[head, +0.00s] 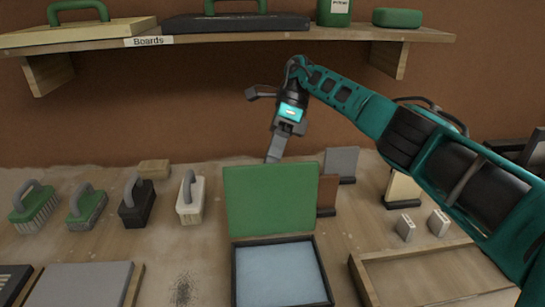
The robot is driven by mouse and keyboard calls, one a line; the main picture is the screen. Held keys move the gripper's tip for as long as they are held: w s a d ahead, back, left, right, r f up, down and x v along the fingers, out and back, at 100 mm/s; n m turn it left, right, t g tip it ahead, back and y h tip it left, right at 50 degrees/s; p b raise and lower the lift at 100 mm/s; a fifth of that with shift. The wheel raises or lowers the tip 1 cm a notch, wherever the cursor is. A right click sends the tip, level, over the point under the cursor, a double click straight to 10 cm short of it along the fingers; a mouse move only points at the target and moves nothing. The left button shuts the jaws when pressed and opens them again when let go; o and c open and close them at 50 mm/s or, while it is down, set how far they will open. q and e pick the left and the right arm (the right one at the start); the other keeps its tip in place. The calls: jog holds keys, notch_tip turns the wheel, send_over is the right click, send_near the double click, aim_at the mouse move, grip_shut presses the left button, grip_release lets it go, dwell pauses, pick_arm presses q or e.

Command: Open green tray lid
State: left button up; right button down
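The green lid (270,200) stands raised, roughly upright, along the back edge of a dark-rimmed tray (235,275). The tray is open and shows a flat pale blue surface inside. My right gripper (275,150) points down just behind the lid's top edge. Its fingers show as one narrow grey shape, so I cannot tell whether they are open or shut, or whether they touch the lid. The lid may hide the fingertips. My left gripper is not in view.
Several handled brushes (190,197) stand to the left. Upright small boards (342,162) stand behind and right of the lid. A wooden tray (430,275) lies to the right, with two small pale blocks (406,228) behind it. A shelf (230,37) labelled "Boards" hangs above.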

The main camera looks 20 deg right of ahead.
jog(key=c, duration=1.3)
grip_release()
jog(key=shift+f, duration=0.55)
jog(key=shift+o, duration=0.9)
jog(key=shift+r, duration=0.15)
jog(key=shift+s+r, duration=0.15)
jog(key=shift+r, duration=0.05)
